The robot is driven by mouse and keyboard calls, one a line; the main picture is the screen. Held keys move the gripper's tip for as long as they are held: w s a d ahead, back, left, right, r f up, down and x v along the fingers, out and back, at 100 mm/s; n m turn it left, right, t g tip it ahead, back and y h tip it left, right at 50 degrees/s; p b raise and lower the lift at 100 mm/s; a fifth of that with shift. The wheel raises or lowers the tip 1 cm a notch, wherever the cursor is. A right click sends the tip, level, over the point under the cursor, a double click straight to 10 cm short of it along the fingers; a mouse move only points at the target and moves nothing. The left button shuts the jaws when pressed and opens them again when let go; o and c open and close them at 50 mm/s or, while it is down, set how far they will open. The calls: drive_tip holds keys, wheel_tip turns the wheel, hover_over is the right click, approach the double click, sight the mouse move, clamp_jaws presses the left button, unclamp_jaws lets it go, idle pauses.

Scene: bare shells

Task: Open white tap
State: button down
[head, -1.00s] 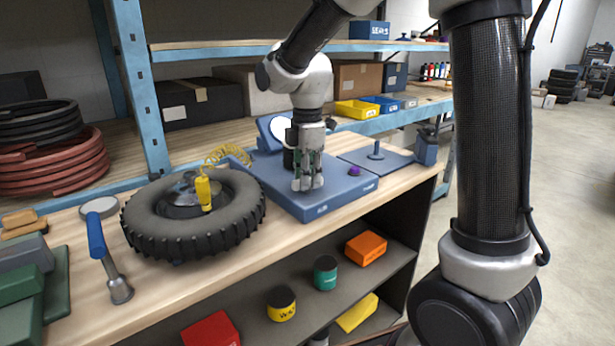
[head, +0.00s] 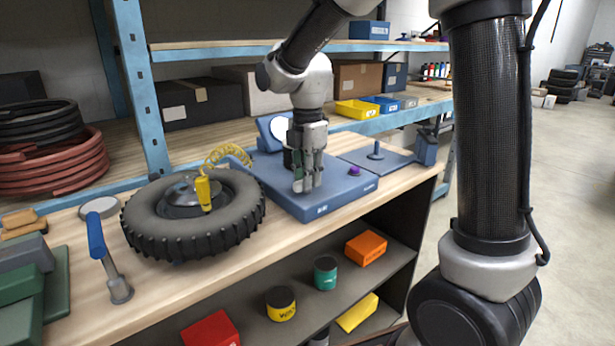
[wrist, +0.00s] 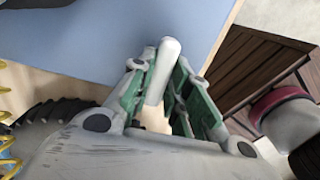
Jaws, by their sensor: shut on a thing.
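In the wrist view a pale, rounded lever, which looks like the white tap's handle (wrist: 164,65), stands between the green-padded fingers of my gripper (wrist: 163,88). The gripper is shut on it, and the lever's rounded end sticks out past the pads. In the head view my gripper (head: 304,187) points down over the blue unit (head: 335,192) on the bench. There the tap cannot be told apart from the pale fingertips, and its body is hidden.
A tyre (head: 140,228) with a yellow coiled hose (head: 228,153) lies left of the blue unit. A purple knob (head: 354,170) sits right of my gripper. Shelf posts (head: 138,85) rise behind.

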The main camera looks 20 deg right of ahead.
drive_tip(key=c, duration=1.4)
unclamp_jaws()
drive_tip(key=shift+o, duration=0.2)
wheel_tip(320, 180, up, 12)
